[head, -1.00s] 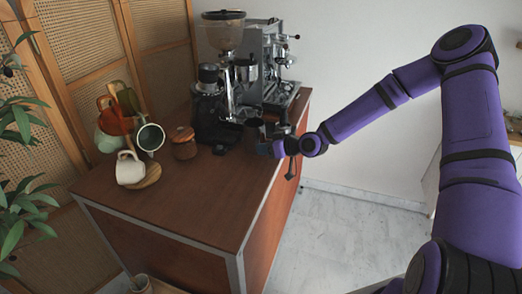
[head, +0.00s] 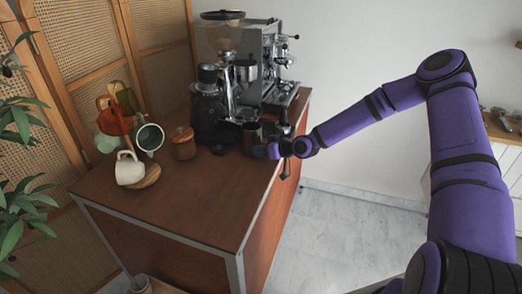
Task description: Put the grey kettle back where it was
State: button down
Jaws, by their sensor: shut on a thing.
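The grey kettle (head: 251,137) appears as a small dark grey vessel at the right side of the cart top, in front of the coffee machine. It looks upright. My gripper (head: 264,150) reaches in from the right and is shut on it, low on its right side. The fingers are small and partly hidden by the wrist. I cannot tell whether the kettle's base touches the cart top.
The coffee machine (head: 264,62) and grinder (head: 208,108) stand close behind and left. A lidded wooden jar (head: 184,144), a white mug (head: 129,171) on a wooden board (head: 152,178) and a mug tree stand further left. The front of the cart top (head: 195,208) is clear.

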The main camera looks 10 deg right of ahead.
jog(key=shift+f, duration=0.1)
jog(key=c, duration=1)
grip_release()
jog(key=shift+s+d+r, duration=0.1)
jog(key=shift+d+r, duration=0.05)
jog(key=shift+r, duration=0.05)
jog(key=v, duration=1.1)
jog(key=shift+s+r, duration=0.15)
jog(key=shift+s, duration=0.05)
jog(key=shift+d, duration=0.15)
